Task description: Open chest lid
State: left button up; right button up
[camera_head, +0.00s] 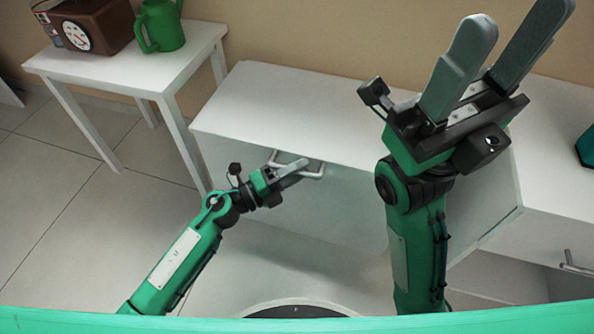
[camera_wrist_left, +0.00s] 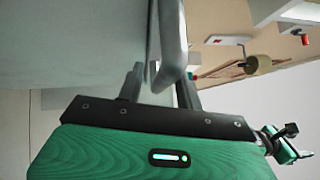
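The white chest (camera_head: 290,110) stands against the wall. Its lid looks closed and lies flat. A grey bar handle (camera_head: 318,172) sits at the lid's front edge. My left gripper (camera_head: 297,168) is at this handle. In the left wrist view the bar of the handle (camera_wrist_left: 172,45) runs between the two fingers of my left gripper (camera_wrist_left: 162,88), which are close around it. The exact contact is partly hidden. My right gripper (camera_head: 492,65) is raised high in front of the chest's right part, its fingers wide apart and empty.
A white cabinet (camera_head: 560,160) with a drawer handle (camera_head: 577,265) is at the right. The tiled floor (camera_head: 60,210) is clear at the left.

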pick_arm(q)
grip_shut()
jog(key=shift+r+p, duration=0.2)
jog(key=shift+p, duration=0.15)
